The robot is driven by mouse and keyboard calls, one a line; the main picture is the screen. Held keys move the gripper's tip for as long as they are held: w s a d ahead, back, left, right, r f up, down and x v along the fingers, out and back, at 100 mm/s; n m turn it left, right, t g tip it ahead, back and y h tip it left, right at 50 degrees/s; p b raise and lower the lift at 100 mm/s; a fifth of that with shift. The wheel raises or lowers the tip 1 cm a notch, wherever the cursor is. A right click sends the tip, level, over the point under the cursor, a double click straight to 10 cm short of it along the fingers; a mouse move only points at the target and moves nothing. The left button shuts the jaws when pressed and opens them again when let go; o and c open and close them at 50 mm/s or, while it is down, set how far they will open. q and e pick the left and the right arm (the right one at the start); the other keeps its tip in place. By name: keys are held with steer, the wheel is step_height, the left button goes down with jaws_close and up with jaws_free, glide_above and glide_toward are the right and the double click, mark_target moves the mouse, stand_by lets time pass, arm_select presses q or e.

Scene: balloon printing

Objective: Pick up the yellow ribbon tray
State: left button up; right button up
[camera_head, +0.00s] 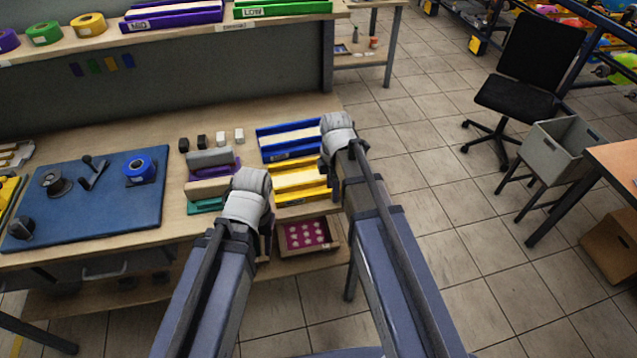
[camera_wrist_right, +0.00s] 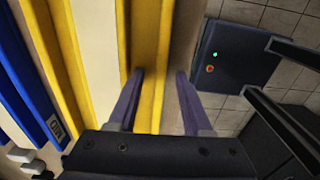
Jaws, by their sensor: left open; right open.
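The yellow ribbon tray (camera_head: 298,181) lies on the workbench near its right end, with a pale strip along its middle. It fills much of the right wrist view (camera_wrist_right: 151,40). My right gripper (camera_head: 325,172) is at the tray's right end. In the right wrist view its open fingers (camera_wrist_right: 158,82) are empty, one over the yellow edge and the other beyond it. My left gripper (camera_head: 267,222) is at the bench's front edge, near the tray's left front corner. Its fingers are mostly hidden behind my wrist.
A blue tray (camera_head: 289,140) lies just behind the yellow one. A blue board (camera_head: 90,200) with tools is further left. A box with a pink inside (camera_head: 307,235) sits on the lower shelf.

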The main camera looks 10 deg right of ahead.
steer(key=shift+c, duration=0.2)
jaws_close()
stand_by(1.1)
